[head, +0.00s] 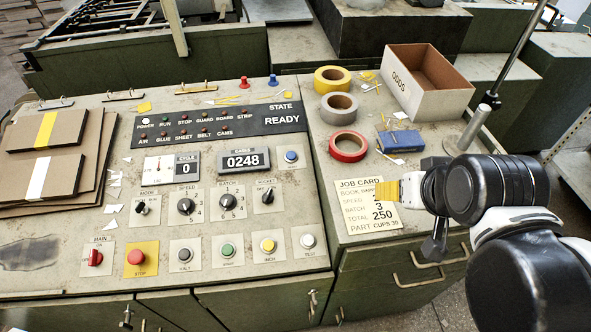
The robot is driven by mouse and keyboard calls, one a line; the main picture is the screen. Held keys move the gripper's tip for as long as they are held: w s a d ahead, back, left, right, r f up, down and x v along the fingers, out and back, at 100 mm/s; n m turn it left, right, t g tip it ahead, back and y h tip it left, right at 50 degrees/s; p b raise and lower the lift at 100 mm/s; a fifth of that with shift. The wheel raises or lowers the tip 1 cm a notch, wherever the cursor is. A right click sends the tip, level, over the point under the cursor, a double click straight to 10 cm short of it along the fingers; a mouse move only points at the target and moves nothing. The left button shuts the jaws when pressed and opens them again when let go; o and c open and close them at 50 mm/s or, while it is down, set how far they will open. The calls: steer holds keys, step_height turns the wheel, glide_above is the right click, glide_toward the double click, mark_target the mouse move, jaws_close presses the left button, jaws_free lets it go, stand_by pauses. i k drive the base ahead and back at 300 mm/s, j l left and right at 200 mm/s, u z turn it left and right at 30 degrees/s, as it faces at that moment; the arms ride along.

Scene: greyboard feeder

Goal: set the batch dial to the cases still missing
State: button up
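The batch dial (228,202) is a black knob on a pale plate in the middle of the console, with small numerals around it; its setting is too small to read surely. The cases counter (242,160) above it reads 0248. The job card (358,217) lies on the right-hand top and shows batch 3 and total 250; my gripper covers part of its speed line. My gripper (388,190) is over the card's upper right, well right of the dial, with yellowish tips pointing left. I see nothing held, but the gap between its fingers is not clear.
Beside the batch dial are the speed dial (186,206) and another selector (267,196). Push buttons line the front, including a red stop button (136,257). Tape rolls (347,146), a blue box (400,141) and an odds carton (440,105) stand right. Cardboard (60,150) lies left.

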mark_target(227, 202)
steer(key=u, duration=1.3)
steer(key=k+l+z, duration=0.1)
steer(key=l+z, duration=0.25)
